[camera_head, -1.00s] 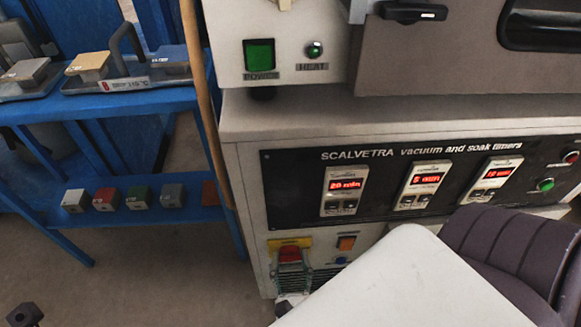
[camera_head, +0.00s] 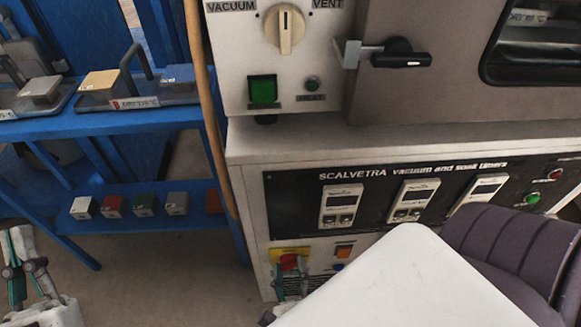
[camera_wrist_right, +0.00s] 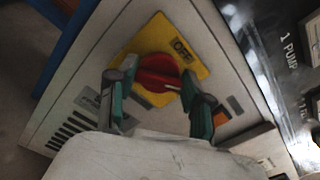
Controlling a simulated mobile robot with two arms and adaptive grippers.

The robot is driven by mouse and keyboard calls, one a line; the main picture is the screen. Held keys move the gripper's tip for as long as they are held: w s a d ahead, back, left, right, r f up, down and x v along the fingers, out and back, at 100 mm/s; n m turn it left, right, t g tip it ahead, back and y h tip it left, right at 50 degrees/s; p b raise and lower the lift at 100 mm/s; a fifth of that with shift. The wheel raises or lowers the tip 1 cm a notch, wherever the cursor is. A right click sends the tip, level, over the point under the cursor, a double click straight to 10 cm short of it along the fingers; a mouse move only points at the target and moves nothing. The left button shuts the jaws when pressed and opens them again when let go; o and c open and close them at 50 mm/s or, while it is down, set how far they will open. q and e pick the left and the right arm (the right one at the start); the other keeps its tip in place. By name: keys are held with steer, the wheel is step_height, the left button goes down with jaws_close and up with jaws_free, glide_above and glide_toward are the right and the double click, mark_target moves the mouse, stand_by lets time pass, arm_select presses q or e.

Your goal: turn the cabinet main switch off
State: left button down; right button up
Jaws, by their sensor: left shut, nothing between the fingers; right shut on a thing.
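The cabinet main switch is a red rotary knob (camera_head: 289,262) on a yellow plate, low on the cabinet front. In the right wrist view the red knob (camera_wrist_right: 158,72) sits beside an OFF label on the yellow plate (camera_wrist_right: 180,36). My right gripper (camera_wrist_right: 156,82) is shut on the knob, one green-padded finger on each side. In the head view this gripper (camera_head: 290,283) is partly hidden behind my pale arm. My left gripper (camera_head: 20,255) is shut and empty at the lower left, away from the cabinet. The timer displays (camera_head: 342,191) are dark.
A blue rack (camera_head: 110,124) with trays and small coloured blocks (camera_head: 145,205) stands left of the cabinet. A hose (camera_head: 203,100) hangs between them. Above are a green power switch (camera_head: 263,91), a vacuum/vent knob (camera_head: 285,29) and a door handle (camera_head: 395,55).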

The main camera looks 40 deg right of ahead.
steer(key=n+p, duration=0.2)
steer(key=shift+r+n, duration=0.15)
steer(key=shift+n, duration=0.25)
arm_select(q)
step_height(320, 180, down, 15)
steer(key=w+a+g+y+p, duration=0.2)
steer(key=g+y, duration=0.2)
steer(key=g, duration=0.7)
arm_select(e)
steer(key=n, duration=0.2)
steer(key=shift+n, duration=0.4)
steer(key=shift+w+a+n+p, duration=0.1)
steer(key=shift+n+p, duration=0.5)
steer(key=shift+n, duration=0.6)
steer(key=shift+f+n+p, duration=0.25)
steer(key=shift+n+p, duration=0.25)
steer(key=shift+n, duration=0.5)
arm_select(q)
steer(key=s+a+f+n+g+y, duration=0.1)
steer(key=s+a+f+g, duration=0.3)
steer(key=s+f+g, duration=0.3)
steer(key=shift+s+f+g+y, duration=0.35)
steer(key=shift+s+f, duration=0.7)
steer(key=shift+s, duration=0.8)
arm_select(e)
steer(key=shift+n, duration=0.3)
arm_select(q)
steer(key=shift+d, duration=0.1)
